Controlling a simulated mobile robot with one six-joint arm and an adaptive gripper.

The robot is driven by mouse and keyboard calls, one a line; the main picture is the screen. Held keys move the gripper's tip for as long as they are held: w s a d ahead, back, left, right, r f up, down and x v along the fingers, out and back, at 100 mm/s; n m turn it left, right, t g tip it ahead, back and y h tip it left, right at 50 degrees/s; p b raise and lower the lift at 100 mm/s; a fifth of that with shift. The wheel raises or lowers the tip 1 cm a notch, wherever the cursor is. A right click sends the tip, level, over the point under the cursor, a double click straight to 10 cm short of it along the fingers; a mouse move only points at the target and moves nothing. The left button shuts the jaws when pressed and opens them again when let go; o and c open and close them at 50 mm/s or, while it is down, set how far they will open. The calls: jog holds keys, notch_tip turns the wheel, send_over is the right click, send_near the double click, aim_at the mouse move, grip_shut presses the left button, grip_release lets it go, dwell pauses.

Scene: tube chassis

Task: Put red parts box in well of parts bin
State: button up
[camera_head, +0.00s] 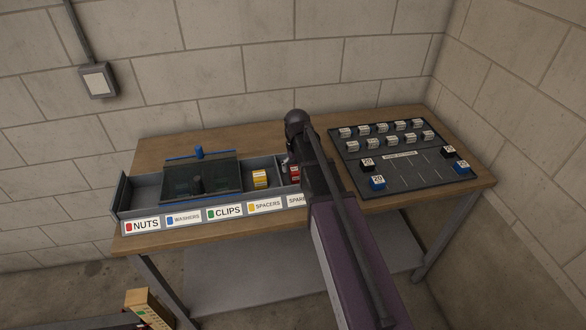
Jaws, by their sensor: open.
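The grey parts bin (117,197) lies along the left part of the table, with labelled wells for NUTS, WASHERS, CLIPS, SPACERS and a rightmost one whose label is partly hidden. The red parts box (294,172) is at the bin's right end, by the rightmost well, and is partly hidden by my arm. My gripper (287,163) is open, close beside the red box. I cannot tell whether it touches the box. The NUTS well (145,190) at the left end, with a red mark on its label, looks empty.
A dark see-through cover (200,178) with a blue handle (199,152) spans the middle wells. A yellow box (260,178) sits in the SPACERS well. On the right, a dark board (420,170) carries several small blocks. A wall stands close behind the wooden table (265,136).

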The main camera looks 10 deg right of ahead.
notch_tip(320, 180, up, 12)
jog(key=p, duration=1.1)
jog(key=shift+f, duration=0.2)
dwell(0.4)
jog(key=s+a, duration=0.1)
jog(key=s, duration=1.6)
jog(key=shift+s, duration=0.35)
